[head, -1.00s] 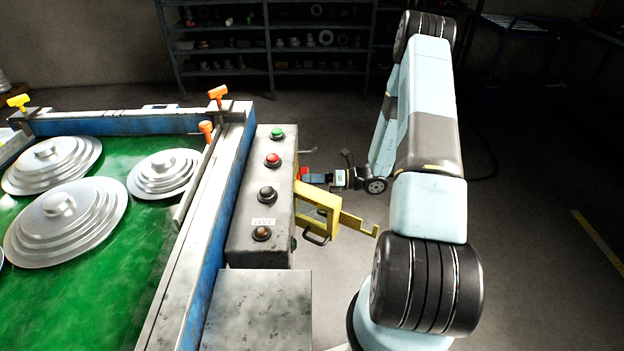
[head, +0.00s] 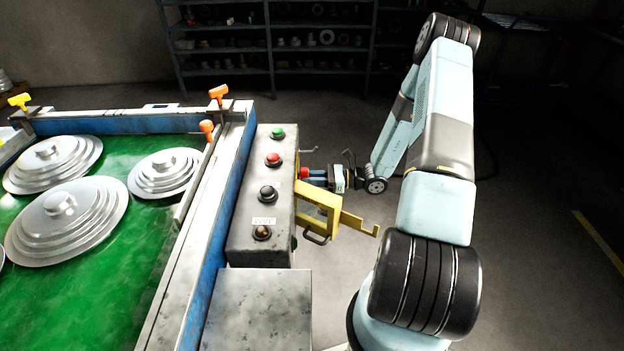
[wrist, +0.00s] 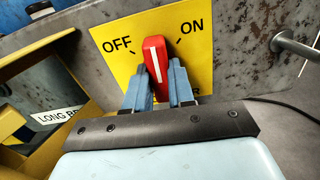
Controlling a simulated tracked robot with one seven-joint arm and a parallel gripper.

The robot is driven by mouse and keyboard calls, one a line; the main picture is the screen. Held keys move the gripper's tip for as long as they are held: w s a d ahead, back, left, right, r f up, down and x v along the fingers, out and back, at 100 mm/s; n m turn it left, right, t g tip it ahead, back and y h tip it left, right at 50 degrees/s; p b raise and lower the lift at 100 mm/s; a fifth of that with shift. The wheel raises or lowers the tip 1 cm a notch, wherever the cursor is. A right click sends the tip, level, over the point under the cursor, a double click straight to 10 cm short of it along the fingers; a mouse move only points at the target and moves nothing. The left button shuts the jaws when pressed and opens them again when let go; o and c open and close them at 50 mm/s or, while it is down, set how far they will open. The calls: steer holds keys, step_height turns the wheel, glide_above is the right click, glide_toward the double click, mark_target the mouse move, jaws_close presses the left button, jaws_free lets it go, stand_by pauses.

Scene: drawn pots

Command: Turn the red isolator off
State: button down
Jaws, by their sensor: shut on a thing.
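The red isolator (wrist: 156,48) is a red handle with a white line on a yellow plate (wrist: 205,62) marked OFF at left and ON at right. The white line points nearly straight up, between the two words, leaning slightly toward OFF. My gripper (wrist: 160,72) has its two blue fingers on either side of the handle and is shut on it. The fingers hide the handle's lower sides and part of the plate. In the head view the red handle (head: 305,173) shows small at the right side of the grey control box (head: 248,215), with my gripper (head: 316,178) at it.
A yellow bracket (head: 351,222) juts from the box below my gripper. A metal peg (wrist: 295,46) sticks out right of the plate. Buttons top the box. The green table (head: 110,270) with stepped discs stands left. Floor at right is open.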

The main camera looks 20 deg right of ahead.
steer(key=shift+s+a+f+n, duration=0.1)
steer(key=shift+s+a+n, duration=0.1)
steer(key=shift+n, duration=2.25)
steer(key=shift+s+a+n, duration=0.1)
steer(key=shift+s+n, duration=0.05)
steer(key=shift+n, duration=2.3)
steer(key=c, duration=1)
jaws_free()
steer(key=shift+d, duration=0.1)
steer(key=shift+o, duration=0.2)
steer(key=shift+d, duration=0.15)
steer(key=v, duration=1.3)
steer(key=shift+d, duration=0.3)
